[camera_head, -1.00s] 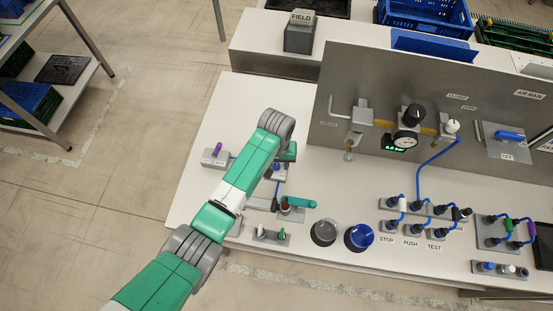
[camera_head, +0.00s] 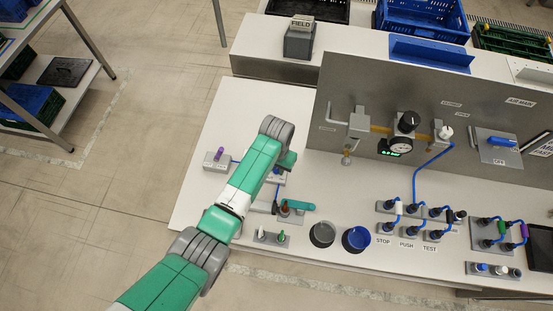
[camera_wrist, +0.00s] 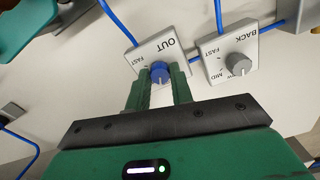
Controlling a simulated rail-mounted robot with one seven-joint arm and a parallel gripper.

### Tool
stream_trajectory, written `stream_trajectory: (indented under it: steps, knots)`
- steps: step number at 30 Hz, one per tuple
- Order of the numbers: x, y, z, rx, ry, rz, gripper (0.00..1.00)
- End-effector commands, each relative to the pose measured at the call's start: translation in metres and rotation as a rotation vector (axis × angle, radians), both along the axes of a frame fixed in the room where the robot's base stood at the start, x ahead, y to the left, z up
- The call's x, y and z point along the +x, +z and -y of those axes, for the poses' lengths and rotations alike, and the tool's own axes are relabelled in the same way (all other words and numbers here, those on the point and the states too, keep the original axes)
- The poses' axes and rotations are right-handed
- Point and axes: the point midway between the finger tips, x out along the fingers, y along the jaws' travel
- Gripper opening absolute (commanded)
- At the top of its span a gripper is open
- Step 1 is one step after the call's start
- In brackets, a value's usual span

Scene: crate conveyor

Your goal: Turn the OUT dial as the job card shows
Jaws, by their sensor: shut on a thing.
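The OUT dial is a small blue knob (camera_wrist: 160,73) with a white pointer line, on a grey block (camera_wrist: 165,50) marked OUT and FAST. My gripper (camera_wrist: 159,78) is shut on this knob, one green finger on each side. The pointer line runs toward the gripper palm in the wrist view. Other marks on the OUT block are hidden by the fingers. The grey BACK dial (camera_wrist: 239,64), marked FAST, MID and partly hidden SLOW, sits just right of it. In the head view my arm covers most of the dials. I cannot make out the job card.
Blue tubes (camera_wrist: 118,22) run close to the dial blocks. In the head view a teal-handled valve (camera_head: 297,205), a grey cup (camera_head: 322,234) and a blue cup (camera_head: 356,238) stand right of my arm. A steel panel (camera_head: 290,125) with gauge rises behind.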

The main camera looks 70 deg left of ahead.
Motion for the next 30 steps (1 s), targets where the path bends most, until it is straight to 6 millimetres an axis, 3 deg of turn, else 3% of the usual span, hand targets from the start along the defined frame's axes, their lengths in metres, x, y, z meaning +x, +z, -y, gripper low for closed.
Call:
stream_trajectory:
  steps: [15,30]
  knots:
    - [0.0005,0.0016,0.0001,0.000,-0.441,0.001,0.00]
    - [0.0008,0.0007,0.0000,0.001,-0.638,0.002,0.00]
